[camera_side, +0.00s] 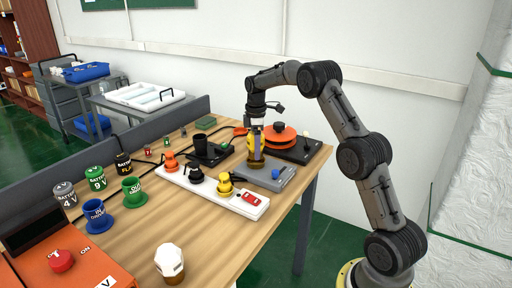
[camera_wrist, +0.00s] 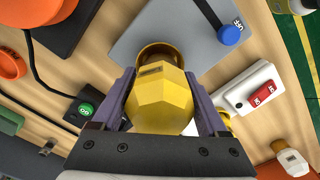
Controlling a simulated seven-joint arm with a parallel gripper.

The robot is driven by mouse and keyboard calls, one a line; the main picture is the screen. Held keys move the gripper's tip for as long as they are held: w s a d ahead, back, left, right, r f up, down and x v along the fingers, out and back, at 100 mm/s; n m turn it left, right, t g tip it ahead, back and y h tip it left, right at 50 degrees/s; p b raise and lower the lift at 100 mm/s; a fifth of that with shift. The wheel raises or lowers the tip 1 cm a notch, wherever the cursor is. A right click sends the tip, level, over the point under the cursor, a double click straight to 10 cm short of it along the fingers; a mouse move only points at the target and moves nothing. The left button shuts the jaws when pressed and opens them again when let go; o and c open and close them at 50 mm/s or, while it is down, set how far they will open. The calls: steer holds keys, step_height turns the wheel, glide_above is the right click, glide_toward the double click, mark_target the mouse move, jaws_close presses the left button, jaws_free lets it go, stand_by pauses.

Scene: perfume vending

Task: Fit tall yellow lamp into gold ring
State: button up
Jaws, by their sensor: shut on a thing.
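The tall yellow lamp (camera_side: 251,144) is upright between the fingers of my gripper (camera_side: 257,131), just above or at the gold ring (camera_side: 257,163). In the wrist view the faceted yellow lamp (camera_wrist: 160,100) fills the space between the two fingers of my gripper (camera_wrist: 158,92), which press on its sides. The gold ring (camera_wrist: 158,50) shows behind the lamp's far end, on the grey plate (camera_wrist: 190,25). The lamp hides most of the ring's opening. I cannot tell whether its lower end is inside the ring.
A blue knob (camera_side: 275,174) sits on the same grey plate. An orange disc device (camera_side: 279,141) stands behind. A white lamp (camera_side: 169,262) stands at the front edge.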

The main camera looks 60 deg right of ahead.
steer(key=shift+f, duration=1.1)
steer(key=o, duration=1.4)
